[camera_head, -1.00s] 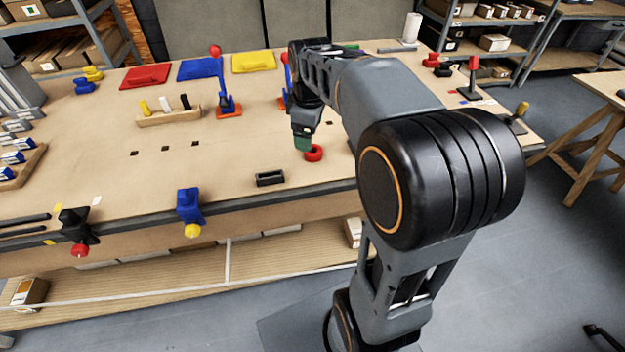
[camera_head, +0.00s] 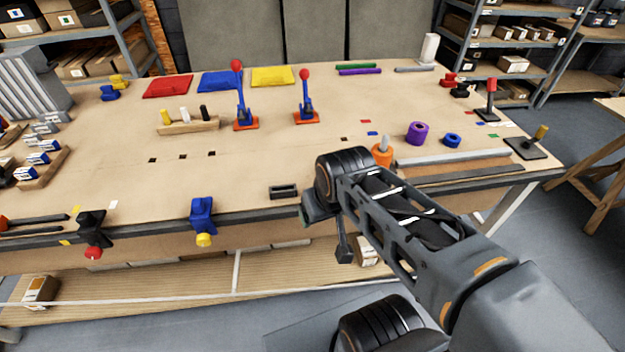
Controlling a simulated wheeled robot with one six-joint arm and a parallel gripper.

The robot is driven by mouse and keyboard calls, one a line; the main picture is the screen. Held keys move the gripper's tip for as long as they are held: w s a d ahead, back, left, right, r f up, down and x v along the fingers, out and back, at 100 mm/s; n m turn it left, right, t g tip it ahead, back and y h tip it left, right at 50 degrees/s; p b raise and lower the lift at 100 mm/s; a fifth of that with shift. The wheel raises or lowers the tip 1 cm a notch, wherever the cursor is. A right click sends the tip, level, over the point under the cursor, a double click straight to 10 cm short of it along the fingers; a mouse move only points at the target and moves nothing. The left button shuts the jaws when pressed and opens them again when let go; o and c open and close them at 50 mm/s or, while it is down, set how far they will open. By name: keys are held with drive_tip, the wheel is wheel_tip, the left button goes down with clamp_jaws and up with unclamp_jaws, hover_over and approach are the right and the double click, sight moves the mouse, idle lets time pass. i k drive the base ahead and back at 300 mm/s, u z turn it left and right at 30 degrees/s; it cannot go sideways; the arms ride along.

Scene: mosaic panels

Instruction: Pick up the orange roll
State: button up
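The orange roll (camera_head: 381,156) stands on the right half of the workbench, behind my arm's wrist. A pale grey peg-like piece shows at its top; I cannot tell if it is part of the roll. Its lower edge is close to my arm's black joint in the picture. My gripper (camera_head: 343,247) appears low at the front edge of the bench, nearer to me than the roll and apart from it. My own arm links hide much of the gripper, so its opening and any held thing cannot be made out.
A purple roll (camera_head: 418,133) and a blue roll (camera_head: 452,140) stand right of the orange roll. A grey rail (camera_head: 465,158) lies before them. Two red-knobbed levers (camera_head: 241,100) stand further left. A small black holder (camera_head: 284,191) is near the front edge.

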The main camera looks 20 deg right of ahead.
sight(384, 159)
drive_tip(key=u, duration=1.35)
drive_tip(key=k, duration=0.75)
drive_tip(key=z, duration=1.55)
drive_tip(key=i, duration=0.45)
drive_tip(key=u, duration=0.2)
